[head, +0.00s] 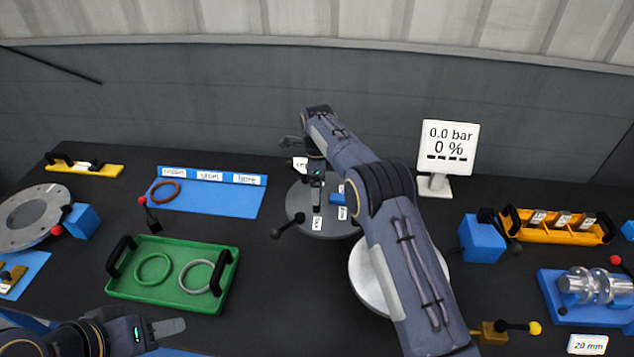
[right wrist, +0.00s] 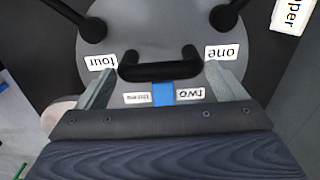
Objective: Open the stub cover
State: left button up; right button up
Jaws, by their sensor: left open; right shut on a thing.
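The stub cover, a round grey disc (head: 330,226) with paper number tags, lies at the table's middle, partly hidden by my right arm. In the right wrist view its face (right wrist: 165,30) carries a black bar handle (right wrist: 160,68) and tags reading one, two and four, plus a smaller one. My right gripper (head: 316,180) is over the disc. In the right wrist view its fingers (right wrist: 161,75) stand at the two ends of the handle, shut on it. Black ball-ended levers (head: 288,224) sit at the disc's edge. My left gripper (head: 165,328) is open and empty at the lower left, in front of the green tray.
A green tray (head: 120,292) holds a green and a grey ring. A blue mat (head: 225,200) with a brown ring lies behind it. A display (head: 447,147) reads 0.0 bar, 0 %. A pale round plate (head: 365,280) is partly under my right arm. An orange tray (head: 560,232) stands right.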

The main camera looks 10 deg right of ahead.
jog(key=o, duration=1.1)
jog(key=shift+r, duration=0.3)
notch_tip(320, 180, up, 7)
jog(key=shift+r+b, duration=0.15)
jog(key=shift+b, duration=0.35)
jog(key=shift+d, duration=0.1)
